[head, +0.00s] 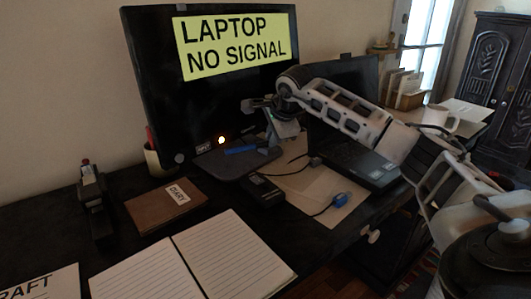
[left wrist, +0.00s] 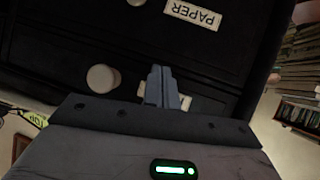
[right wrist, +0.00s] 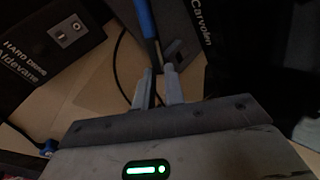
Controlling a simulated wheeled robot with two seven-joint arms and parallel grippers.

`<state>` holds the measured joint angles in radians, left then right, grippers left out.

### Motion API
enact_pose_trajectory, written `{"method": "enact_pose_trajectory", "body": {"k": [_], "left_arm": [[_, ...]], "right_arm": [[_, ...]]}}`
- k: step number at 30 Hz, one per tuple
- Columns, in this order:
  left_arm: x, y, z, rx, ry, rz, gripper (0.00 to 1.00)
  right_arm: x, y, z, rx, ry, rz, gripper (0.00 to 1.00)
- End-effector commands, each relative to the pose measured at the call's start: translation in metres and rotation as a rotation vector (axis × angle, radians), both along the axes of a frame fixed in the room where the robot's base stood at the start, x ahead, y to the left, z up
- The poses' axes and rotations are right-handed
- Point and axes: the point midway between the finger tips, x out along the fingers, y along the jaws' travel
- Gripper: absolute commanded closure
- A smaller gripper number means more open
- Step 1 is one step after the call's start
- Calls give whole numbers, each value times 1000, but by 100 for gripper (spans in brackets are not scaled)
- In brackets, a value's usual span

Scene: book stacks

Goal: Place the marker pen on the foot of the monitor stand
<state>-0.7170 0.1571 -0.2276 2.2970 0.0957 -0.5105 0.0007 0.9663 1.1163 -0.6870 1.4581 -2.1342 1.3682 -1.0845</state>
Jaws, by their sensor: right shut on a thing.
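The blue marker pen (head: 241,150) shows over the dark grey foot of the monitor stand (head: 232,168), below the black monitor (head: 165,90). My right gripper (head: 274,138) is above the right side of the foot, shut on one end of the pen. In the right wrist view the pen (right wrist: 146,20) runs up from between the fingertips, with the foot (right wrist: 185,30) behind it. I cannot tell whether the pen touches the foot. My left gripper (left wrist: 163,88) shows only in the left wrist view, fingers together and empty, in front of black drawers.
A black hard drive (head: 262,191) lies in front of the foot, with a cable and blue plug (head: 340,199) beside it. A laptop (head: 350,160) stands to the right under my right arm. A diary (head: 165,205), open notebook (head: 190,265), pen cup (head: 157,163) and stapler (head: 93,200) are left.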

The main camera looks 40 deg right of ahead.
Motion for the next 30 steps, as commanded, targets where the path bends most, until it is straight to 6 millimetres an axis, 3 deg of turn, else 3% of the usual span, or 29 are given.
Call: {"method": "enact_pose_trajectory", "body": {"k": [3,11,16,28,29,30], "left_arm": [[1,-1,-4,-3,6,2,100],[4,-3,-5,-12,6,3,100],[3,-7,-13,-16,25,-5,100],[5,-7,-17,-10,25,-12,100],[5,-7,-16,-10,26,-13,100],[5,-7,-16,-9,26,-14,100]], "right_arm": [[13,1,-16,2,-2,-1,100],[25,2,-31,1,-1,1,100],[23,1,-57,0,1,1,100],[23,1,-63,0,-2,1,100],[23,1,-61,0,-2,1,80],[23,1,-61,0,-2,1,69]]}}
